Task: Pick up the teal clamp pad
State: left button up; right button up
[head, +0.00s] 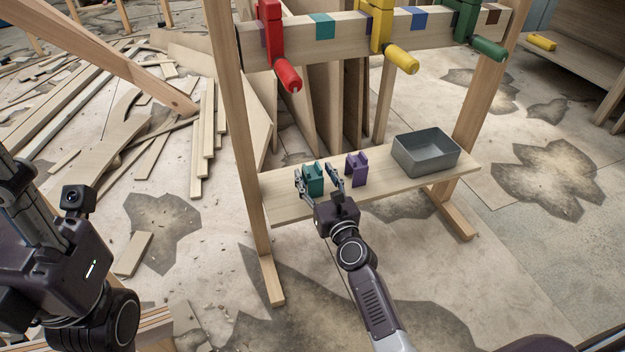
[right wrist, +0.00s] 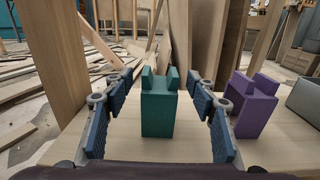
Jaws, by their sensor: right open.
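The teal clamp pad (head: 313,179) stands upright on the lower wooden shelf, towards its left part. In the right wrist view the teal clamp pad (right wrist: 158,106) is a block with two prongs on top. My right gripper (head: 318,184) is open at the shelf, with its fingers on either side of the teal pad. The right wrist view shows a gap between the pad and the blue finger pads on both sides. My left arm shows at the left of the head view, but its fingers are not visible.
A purple clamp pad (head: 356,168) stands just right of my right gripper. A grey bin (head: 427,153) sits at the shelf's right. Red (head: 271,40), yellow (head: 384,30) and green (head: 469,32) clamps hang on the upper beam. A wooden post (head: 243,130) rises at the shelf's left.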

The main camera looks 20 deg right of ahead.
jog(key=shift+w, duration=1.1)
jog(key=c, duration=1.2)
jog(key=shift+c, duration=0.2)
jog(key=shift+r, duration=0.1)
